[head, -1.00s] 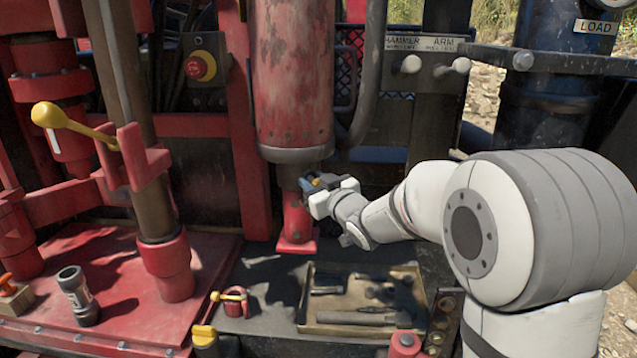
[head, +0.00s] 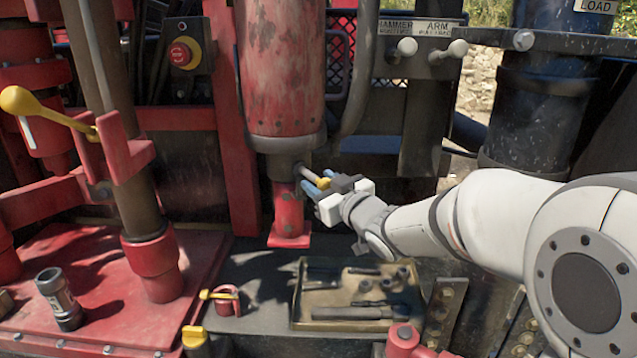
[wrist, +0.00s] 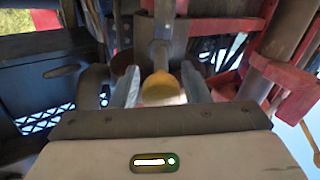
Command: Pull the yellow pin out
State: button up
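The yellow pin (head: 323,183) has a yellow knob and a bare grey shaft. The shaft points up and left toward the dark collar under the red cylinder (head: 281,85). I cannot tell whether its tip is still inside the collar. My gripper (head: 318,187) is at the knob, with its blue-grey fingers on either side. In the wrist view the knob (wrist: 162,88) sits between the two fingertips, and the shaft runs away from me toward the collar.
A tool tray (head: 345,325) lies below on the dark deck. Left of it is a red shackle with a yellow pin (head: 225,298). A red post with a yellow-knobbed lever (head: 40,108) stands at left. Control levers (head: 430,48) are behind my arm.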

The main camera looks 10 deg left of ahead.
jog(key=shift+o, duration=0.9)
jog(key=shift+a, duration=0.15)
jog(key=v, duration=0.7)
jog(key=shift+s+d+b, duration=0.25)
jog(key=shift+d+b, duration=0.05)
jog(key=shift+b, duration=0.1)
